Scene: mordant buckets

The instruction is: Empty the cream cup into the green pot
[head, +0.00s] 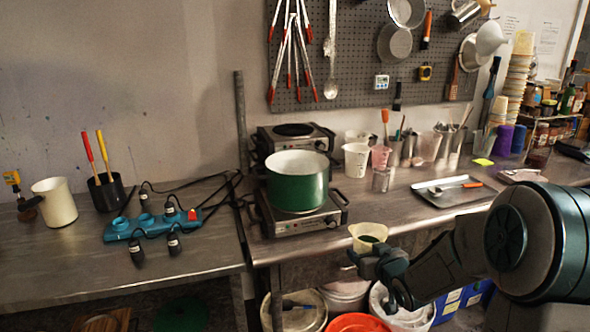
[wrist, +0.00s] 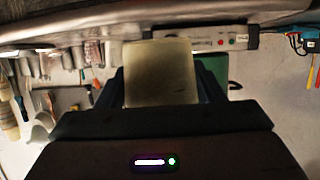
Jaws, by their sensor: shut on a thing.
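The cream cup (head: 368,230) is held by my gripper (head: 376,260) in front of the table's front edge, to the lower right of the pot. It looks about upright, and something dark shows inside it. In the wrist view, the cup (wrist: 158,75) sits between the two fingers of my gripper (wrist: 160,95), which are shut on it. The green pot (head: 297,190) stands on the front hot plate (head: 298,222), apart from the cup; its inside looks pale. A green part of the pot (wrist: 217,72) shows beside the gripper in the wrist view.
A second hot plate (head: 292,137) stands behind the pot. White and pink cups (head: 356,160) stand right of it. A metal tray (head: 455,190) lies further right. A blue power strip (head: 150,224) with cables is on the left table. Buckets (head: 300,308) stand below.

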